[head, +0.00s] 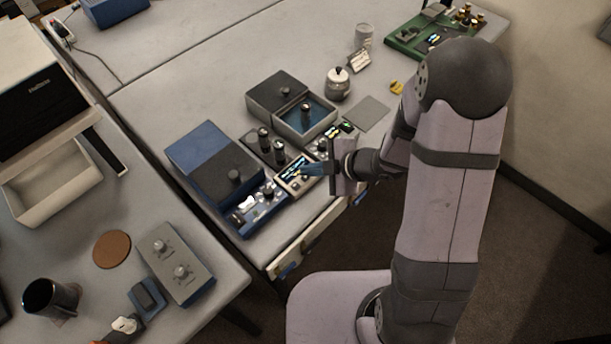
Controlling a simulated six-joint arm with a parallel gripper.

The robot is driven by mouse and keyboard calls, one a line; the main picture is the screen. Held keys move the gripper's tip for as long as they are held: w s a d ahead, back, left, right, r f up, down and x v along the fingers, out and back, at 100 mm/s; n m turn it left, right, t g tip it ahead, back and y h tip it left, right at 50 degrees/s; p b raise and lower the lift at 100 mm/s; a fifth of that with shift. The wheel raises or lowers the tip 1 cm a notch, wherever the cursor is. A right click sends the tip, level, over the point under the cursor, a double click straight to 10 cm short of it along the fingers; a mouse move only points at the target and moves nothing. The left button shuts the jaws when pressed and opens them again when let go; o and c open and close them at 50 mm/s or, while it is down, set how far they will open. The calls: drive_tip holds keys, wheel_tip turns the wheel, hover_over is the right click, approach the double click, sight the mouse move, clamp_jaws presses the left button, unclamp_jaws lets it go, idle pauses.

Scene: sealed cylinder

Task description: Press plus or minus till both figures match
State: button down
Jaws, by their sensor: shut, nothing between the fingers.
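A small device with a pale frame and a dark lit screen (294,171) stands near the front edge of the grey table. The figures on it are too small to read, and I cannot make out plus or minus buttons. My gripper (306,171) is shut and empty, its bluish fingers pointing left over the right part of this device. I cannot tell whether the fingertips touch it. The gripper hides part of the device's right side. Another small lit panel (346,128) shows just behind the gripper.
Left of the device are a blue box with a dark lid (213,160) and a blue panel with white parts (256,207). Dark cylinders (279,149) and an open grey box (277,91) stand behind. A lidded pot (338,84) and green board (408,43) are farther back.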

drive_tip(key=shift+f, duration=0.35)
drive_tip(key=shift+f+b, duration=0.35)
drive_tip(key=shift+b, duration=0.15)
idle(0.6)
drive_tip(key=shift+r, duration=0.1)
drive_tip(key=shift+r+p, duration=0.7)
drive_tip(key=shift+p, duration=0.15)
drive_tip(key=shift+r, duration=0.1)
wheel_tip(320, 180, up, 5)
drive_tip(key=p, duration=0.5)
idle(0.8)
